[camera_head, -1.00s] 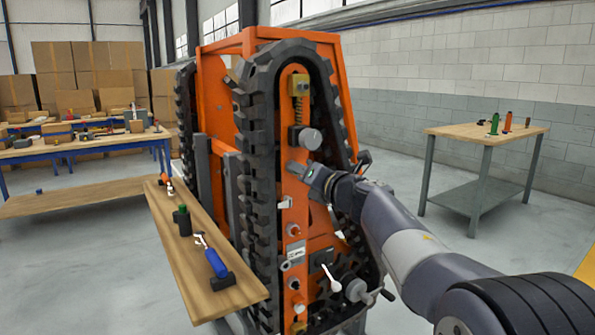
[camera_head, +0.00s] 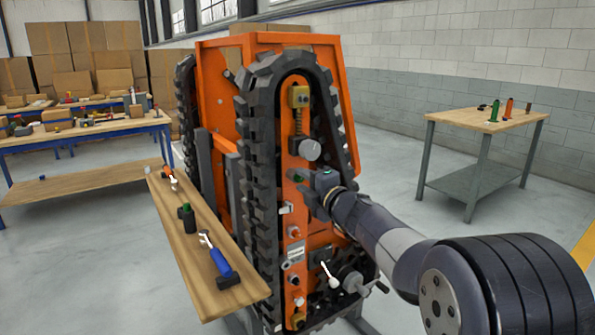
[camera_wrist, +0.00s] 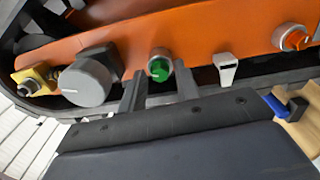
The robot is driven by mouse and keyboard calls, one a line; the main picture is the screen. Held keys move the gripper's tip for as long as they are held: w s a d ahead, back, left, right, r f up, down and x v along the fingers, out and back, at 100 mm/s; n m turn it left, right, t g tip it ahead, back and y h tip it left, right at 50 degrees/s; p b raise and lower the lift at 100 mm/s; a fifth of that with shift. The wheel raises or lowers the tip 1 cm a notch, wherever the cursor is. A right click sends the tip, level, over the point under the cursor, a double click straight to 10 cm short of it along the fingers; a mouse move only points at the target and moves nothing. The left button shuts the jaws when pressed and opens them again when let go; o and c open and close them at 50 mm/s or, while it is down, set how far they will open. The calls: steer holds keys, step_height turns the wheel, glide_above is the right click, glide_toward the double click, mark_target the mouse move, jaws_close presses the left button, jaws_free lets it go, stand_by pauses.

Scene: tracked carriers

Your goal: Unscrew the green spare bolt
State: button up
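The green bolt (camera_wrist: 158,68) sits in a round grey fitting on the carrier's orange side plate (camera_wrist: 215,28) in the wrist view. In the head view a small bit of green (camera_head: 298,178) shows at my fingertips. My gripper (camera_wrist: 159,78) is open, its two grey fingers apart. In the wrist view the bolt's head appears between the fingertips; I cannot tell whether they touch it. My gripper (camera_head: 302,186) reaches the plate from the right in the head view.
A grey round knob (camera_wrist: 87,80) and a pale latch (camera_wrist: 226,67) flank the bolt. Black track (camera_head: 244,180) borders the plate. A wooden shelf (camera_head: 185,248) holds tools at left; a side table (camera_head: 485,122) stands at right with clear floor around it.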

steer(key=m+p, duration=0.8)
steer(key=m, duration=0.1)
steer(key=shift+r, duration=0.1)
steer(key=m+p, duration=0.8)
steer(key=m, duration=0.1)
steer(key=shift+m, duration=0.4)
steer(key=shift+b, duration=0.3)
steer(key=shift+c, duration=0.5)
